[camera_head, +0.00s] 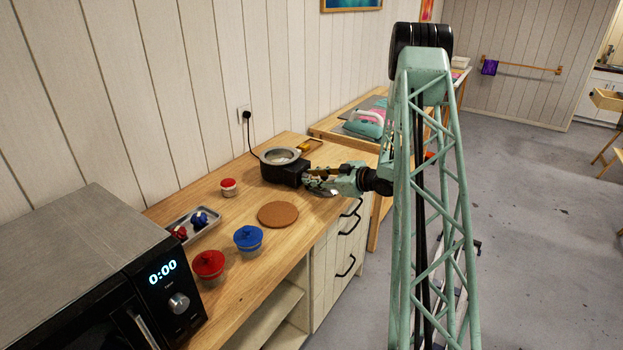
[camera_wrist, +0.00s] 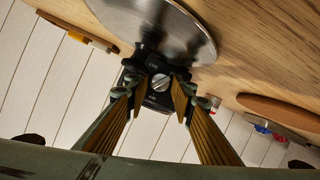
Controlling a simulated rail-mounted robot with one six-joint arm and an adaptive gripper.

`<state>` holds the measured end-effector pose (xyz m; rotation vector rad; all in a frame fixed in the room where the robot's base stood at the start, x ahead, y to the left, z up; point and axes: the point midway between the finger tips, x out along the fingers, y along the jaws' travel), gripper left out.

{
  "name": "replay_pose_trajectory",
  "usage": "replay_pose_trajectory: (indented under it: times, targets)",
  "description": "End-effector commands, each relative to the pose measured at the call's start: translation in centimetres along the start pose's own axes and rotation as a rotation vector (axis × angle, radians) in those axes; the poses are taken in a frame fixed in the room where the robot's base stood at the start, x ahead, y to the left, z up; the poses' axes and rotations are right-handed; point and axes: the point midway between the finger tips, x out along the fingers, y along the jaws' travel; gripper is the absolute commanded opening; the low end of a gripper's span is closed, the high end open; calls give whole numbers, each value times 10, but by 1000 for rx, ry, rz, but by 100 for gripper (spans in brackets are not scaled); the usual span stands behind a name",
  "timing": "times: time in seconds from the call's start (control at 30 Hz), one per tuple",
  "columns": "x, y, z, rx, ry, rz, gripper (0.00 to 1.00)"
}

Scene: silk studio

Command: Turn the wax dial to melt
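The wax heater (camera_head: 285,168) is a black unit with a round metal pot, standing on the wooden counter near the wall. Its dial (camera_wrist: 160,82) is a small silver knob with a dark line on the black front, seen in the wrist view. The dial's setting marks are too small to read. My gripper (camera_head: 311,179) is at the heater's front. In the wrist view, its ribbed brass-coloured fingers (camera_wrist: 160,92) are apart, one on each side of the dial. I cannot tell whether either fingertip touches it.
On the counter (camera_head: 240,205) are a cork mat (camera_head: 278,214), red and blue lidded jars (camera_head: 248,238), a small tray (camera_head: 205,228) and a microwave (camera_head: 165,290).

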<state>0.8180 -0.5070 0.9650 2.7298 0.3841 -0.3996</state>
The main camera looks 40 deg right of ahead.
Motion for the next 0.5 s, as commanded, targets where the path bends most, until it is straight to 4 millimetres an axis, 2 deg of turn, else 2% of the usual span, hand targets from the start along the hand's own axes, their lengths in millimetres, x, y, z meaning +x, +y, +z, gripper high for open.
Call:
replay_pose_trajectory:
  times: [0.27, 0.5]
  targets:
    - [-19, 1, 0, 1, 0, 2, 23]
    - [-50, 1, 0, 1, 0, 2, 23]
